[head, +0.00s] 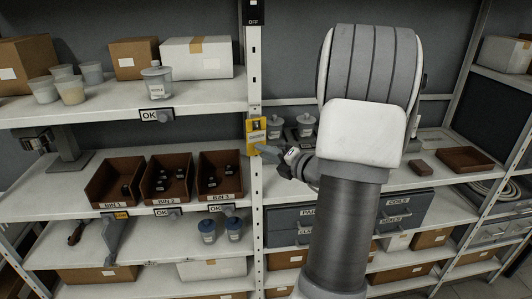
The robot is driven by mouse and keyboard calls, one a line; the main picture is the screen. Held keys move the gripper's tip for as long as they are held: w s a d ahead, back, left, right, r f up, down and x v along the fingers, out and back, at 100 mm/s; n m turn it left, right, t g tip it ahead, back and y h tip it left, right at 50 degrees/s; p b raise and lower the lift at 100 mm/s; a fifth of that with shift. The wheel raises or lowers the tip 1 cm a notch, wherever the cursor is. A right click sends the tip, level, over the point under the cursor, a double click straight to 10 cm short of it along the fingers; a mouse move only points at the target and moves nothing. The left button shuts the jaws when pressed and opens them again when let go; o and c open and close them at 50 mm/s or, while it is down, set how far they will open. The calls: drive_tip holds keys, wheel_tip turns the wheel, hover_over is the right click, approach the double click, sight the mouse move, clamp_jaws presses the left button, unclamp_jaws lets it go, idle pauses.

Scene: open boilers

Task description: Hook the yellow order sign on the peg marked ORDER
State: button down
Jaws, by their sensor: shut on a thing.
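The yellow order sign (256,131) is a small upright plate with a pale label. It is in front of the white shelf post at the middle of the head view. My gripper (264,149) is shut on the sign at its lower right edge and reaches it from the right. The peg marked ORDER cannot be made out; the sign covers part of the post. I cannot tell whether the sign touches a peg.
A black OFF plate (253,12) is high on the post. Left shelves hold brown bins (115,183), a lidded jar (157,80) and boxes (197,58). Jars (306,125) stand right of the sign. Grey drawers (405,207) are below. My arm blocks much of the right side.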

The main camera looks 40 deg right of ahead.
idle(0.4)
drive_tip(key=c, duration=0.6)
unclamp_jaws()
drive_tip(key=s+d+r+b, duration=0.1)
drive_tip(key=s+r, duration=0.1)
drive_tip(key=s, duration=1.5)
drive_tip(key=shift+s+r, duration=0.15)
drive_tip(key=shift+r, duration=0.25)
